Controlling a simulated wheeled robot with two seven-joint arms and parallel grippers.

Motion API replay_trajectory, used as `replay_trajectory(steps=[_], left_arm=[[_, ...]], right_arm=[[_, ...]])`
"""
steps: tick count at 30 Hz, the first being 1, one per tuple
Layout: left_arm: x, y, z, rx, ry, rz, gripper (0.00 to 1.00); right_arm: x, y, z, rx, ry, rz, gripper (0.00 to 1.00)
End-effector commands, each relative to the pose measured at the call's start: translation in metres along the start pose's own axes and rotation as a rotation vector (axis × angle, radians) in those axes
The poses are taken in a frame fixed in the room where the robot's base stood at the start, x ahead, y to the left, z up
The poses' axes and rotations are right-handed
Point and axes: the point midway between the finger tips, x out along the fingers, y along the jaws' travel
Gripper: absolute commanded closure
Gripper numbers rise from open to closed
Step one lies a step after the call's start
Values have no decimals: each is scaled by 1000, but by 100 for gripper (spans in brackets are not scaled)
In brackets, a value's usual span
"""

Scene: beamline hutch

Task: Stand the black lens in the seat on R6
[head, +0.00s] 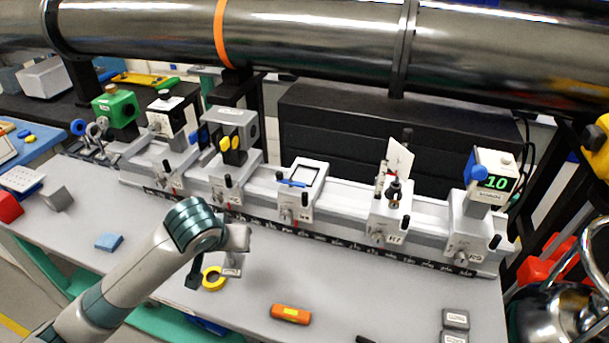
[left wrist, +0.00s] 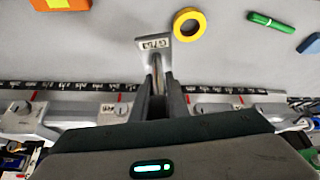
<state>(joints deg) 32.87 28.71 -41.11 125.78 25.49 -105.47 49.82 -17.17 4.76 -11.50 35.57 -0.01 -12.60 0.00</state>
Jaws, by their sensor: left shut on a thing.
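My left gripper (head: 232,258) hangs over the bench in front of the rail. In the left wrist view its fingers (left wrist: 157,82) are shut on a light grey piece with a small label (left wrist: 153,43). This piece also shows below the hand in the head view (head: 232,269). I cannot make out a black lens in it; the fingers hide part of it. The middle carrier (head: 297,200) on the rail has a pale, frame-like seat on top with a blue part at its front. Its label is too small to read surely, so I cannot tell whether it is R6. My right gripper is not in view.
A yellow ring (head: 213,278) lies beside the held piece. An orange block (head: 290,314) and grey blocks (head: 455,319) lie nearer the front. Neighbouring carriers hold a grey box (head: 233,128) and a white card (head: 399,160). A large metal pipe (head: 310,35) crosses above the rail.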

Motion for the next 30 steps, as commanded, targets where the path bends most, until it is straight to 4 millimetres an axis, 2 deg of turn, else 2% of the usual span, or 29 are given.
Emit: replay_trajectory(steps=[1,5,9,12,15,21,30], left_arm=[[-6,12,-23,8,6,13,100],[-19,44,-74,50,7,42,100],[-43,81,-128,108,6,74,100],[-62,107,-160,151,4,95,100],[-79,128,-182,189,2,111,100],[-99,151,-205,234,0,127,100],[-101,153,-207,240,-1,128,100]], right_arm=[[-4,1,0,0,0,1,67],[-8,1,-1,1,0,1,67],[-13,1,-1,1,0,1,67],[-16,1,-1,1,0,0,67],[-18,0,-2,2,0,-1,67],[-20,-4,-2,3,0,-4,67],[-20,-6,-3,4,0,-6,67]])
